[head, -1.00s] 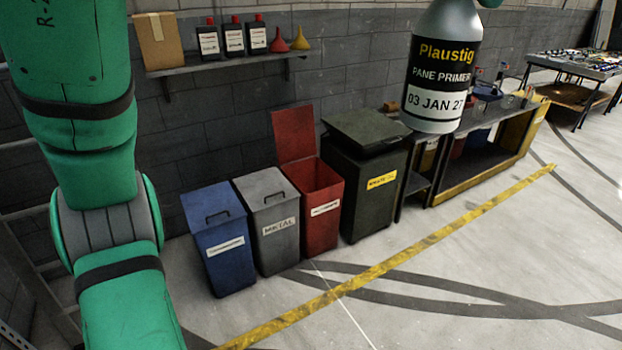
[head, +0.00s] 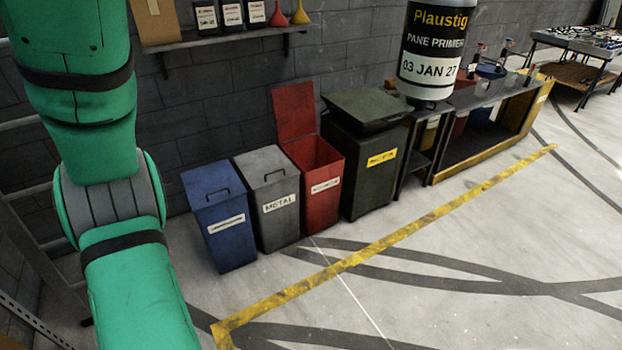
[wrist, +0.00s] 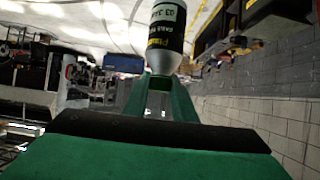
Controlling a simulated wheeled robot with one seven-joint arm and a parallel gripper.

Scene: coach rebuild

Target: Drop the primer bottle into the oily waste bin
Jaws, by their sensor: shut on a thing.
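The primer bottle (head: 432,45), grey with a black label reading "Plaustig PANE PRIMER 03 JAN 27", hangs upright at the top of the head view, its top cut off. In the wrist view the bottle (wrist: 167,32) appears upside down, and my gripper (wrist: 162,85) is shut around its neck end. My gripper is out of the head view. A red bin (head: 322,188) stands with its lid raised and its mouth open. Its white label is too blurred to read, so I cannot tell whether it is the oily waste bin. The bottle is apart from the bins.
Left of the red bin stand a grey bin (head: 273,215) marked METAL and a blue bin (head: 220,233), both lidded. A dark bin (head: 361,185) with a yellow label and closed lid stands right. A workbench (head: 480,150) follows. The floor (head: 420,240) in front is clear.

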